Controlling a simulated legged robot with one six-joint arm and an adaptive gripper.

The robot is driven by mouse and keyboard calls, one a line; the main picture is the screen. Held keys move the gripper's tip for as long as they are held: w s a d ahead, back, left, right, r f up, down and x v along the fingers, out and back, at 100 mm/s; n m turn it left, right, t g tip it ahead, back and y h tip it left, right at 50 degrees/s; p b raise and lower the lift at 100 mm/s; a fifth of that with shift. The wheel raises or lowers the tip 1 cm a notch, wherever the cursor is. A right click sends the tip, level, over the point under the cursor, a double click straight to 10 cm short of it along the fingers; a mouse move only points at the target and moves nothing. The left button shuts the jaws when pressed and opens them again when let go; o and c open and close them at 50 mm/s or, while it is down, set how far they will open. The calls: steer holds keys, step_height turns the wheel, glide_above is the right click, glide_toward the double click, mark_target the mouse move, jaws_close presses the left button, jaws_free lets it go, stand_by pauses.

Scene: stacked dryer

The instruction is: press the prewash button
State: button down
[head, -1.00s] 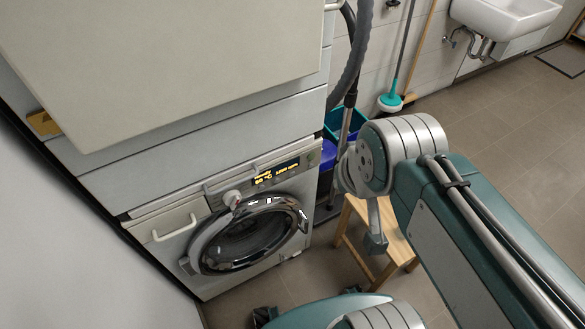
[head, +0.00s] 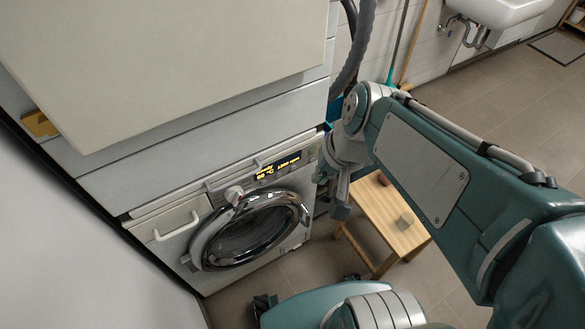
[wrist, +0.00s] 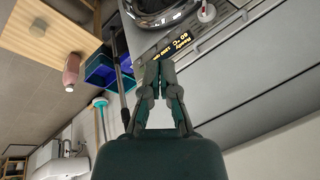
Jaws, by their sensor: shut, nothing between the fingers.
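The washing machine (head: 200,270) has a control panel with a lit yellow-lettered display (head: 278,168) above its round door (head: 245,235). A round knob (head: 233,194) sits left of the display. The display shows upside down in the wrist view (wrist: 170,45), just beyond the fingertips. My gripper (wrist: 160,64) is shut and empty, pointing at the panel by the display. I cannot tell whether it touches the panel. In the head view my arm's end is beside the panel's right end; the fingers are hard to make out. I cannot pick out the prewash button.
A grey upper unit (head: 160,60) overhangs the panel. A wooden stool (head: 395,235) stands right of the machine; a pink bottle (wrist: 71,75) shows near it in the wrist view. Blue and teal bins (wrist: 100,68) and a hose (head: 355,50) are close by. Floor at right is open.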

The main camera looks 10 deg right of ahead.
mark_target(293, 168)
steer(key=w+d+f+m+t+y, duration=0.1)
steer(key=w+f+m, duration=0.3)
steer(key=f+m, duration=0.4)
steer(key=w+d+f+m+t+y, duration=0.1)
steer(key=w+f+m+y, duration=0.3)
steer(key=f+m, duration=0.4)
steer(key=w+d+f+m+t+y, duration=0.2)
steer(key=f+m, duration=0.6)
steer(key=f, duration=0.5)
steer(key=shift+w+d+f+y, duration=0.35)
steer(key=shift+w+d, duration=0.1)
steer(key=shift+w, duration=0.65)
steer(key=shift+w, duration=0.1)
steer(key=shift+w+a, duration=0.45)
steer(key=shift+w, duration=0.9)
steer(key=shift+w+a, duration=0.5)
steer(key=shift+w, duration=0.9)
steer(key=shift+w+a, duration=0.45)
steer(key=shift+w, duration=0.9)
steer(key=shift+w, duration=0.1)
steer(key=shift+w+a+r, duration=0.1)
steer(key=shift+w+a, duration=0.05)
steer(key=shift+w, duration=0.15)
